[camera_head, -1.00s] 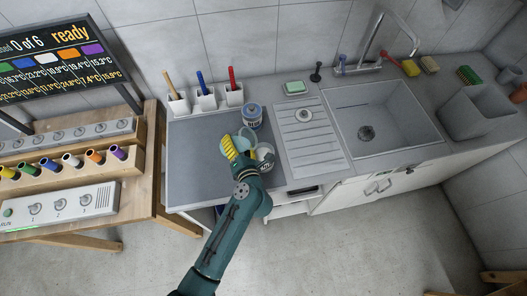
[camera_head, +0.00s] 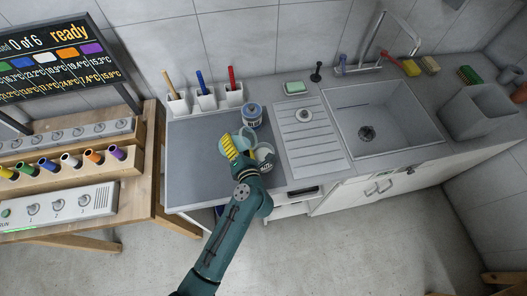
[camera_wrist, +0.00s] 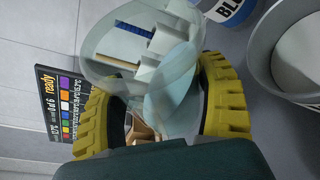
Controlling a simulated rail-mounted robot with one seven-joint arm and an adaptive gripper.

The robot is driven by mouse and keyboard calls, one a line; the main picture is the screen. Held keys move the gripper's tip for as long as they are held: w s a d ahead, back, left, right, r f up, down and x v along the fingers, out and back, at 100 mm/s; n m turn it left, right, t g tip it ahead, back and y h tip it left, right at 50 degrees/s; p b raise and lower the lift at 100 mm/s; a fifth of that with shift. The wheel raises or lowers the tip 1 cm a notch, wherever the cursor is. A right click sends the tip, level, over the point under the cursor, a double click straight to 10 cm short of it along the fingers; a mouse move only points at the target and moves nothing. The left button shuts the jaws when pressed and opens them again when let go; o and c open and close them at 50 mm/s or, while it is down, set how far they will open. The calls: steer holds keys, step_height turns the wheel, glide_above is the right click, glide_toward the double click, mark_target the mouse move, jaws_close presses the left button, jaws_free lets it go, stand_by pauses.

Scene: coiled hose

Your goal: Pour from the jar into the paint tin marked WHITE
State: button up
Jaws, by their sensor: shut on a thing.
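My gripper (camera_head: 232,148), with yellow ribbed fingers, is shut on a clear, pale blue-green jar (camera_head: 241,135) above the grey counter mat. In the wrist view the jar (camera_wrist: 115,65) is tilted between the fingers (camera_wrist: 160,105); I cannot tell its liquid level. An open pale tin (camera_head: 266,152) stands just right of the gripper, partly hidden by my arm. Its rim and inside also show in the wrist view (camera_wrist: 262,55), but I cannot read its label. A tin with a blue band (camera_head: 252,118) stands behind; its label reads "BLU" in the wrist view (camera_wrist: 232,10).
Cups with a brush and markers (camera_head: 206,100) stand at the back of the mat (camera_head: 195,150). A ribbed drainer (camera_head: 305,135) and sink (camera_head: 375,120) lie to the right. A wooden bench with switch panels (camera_head: 70,205) is at the left. The mat's left part is clear.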

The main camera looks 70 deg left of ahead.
steer(key=shift+r+m+b, duration=0.3)
steer(key=shift+r+b, duration=0.05)
steer(key=shift+b, duration=0.1)
stand_by(0.7)
steer(key=shift+f+m+g+y+p, duration=0.15)
steer(key=shift+f+m+y+p, duration=0.15)
steer(key=shift+m, duration=0.25)
steer(key=shift+f+m+g+y+p, duration=0.15)
steer(key=shift+m+y+p, duration=0.2)
steer(key=shift+m, duration=0.2)
stand_by(3.4)
steer(key=shift+s+a+r+n+h+b, duration=0.15)
steer(key=shift+n+h+b, duration=0.1)
steer(key=shift+n+b, duration=0.5)
steer(key=shift+r+n, duration=0.15)
steer(key=shift+n, duration=0.2)
steer(key=shift+r+h+p, duration=0.1)
steer(key=shift+h+p, duration=0.2)
steer(key=shift+p, duration=0.2)
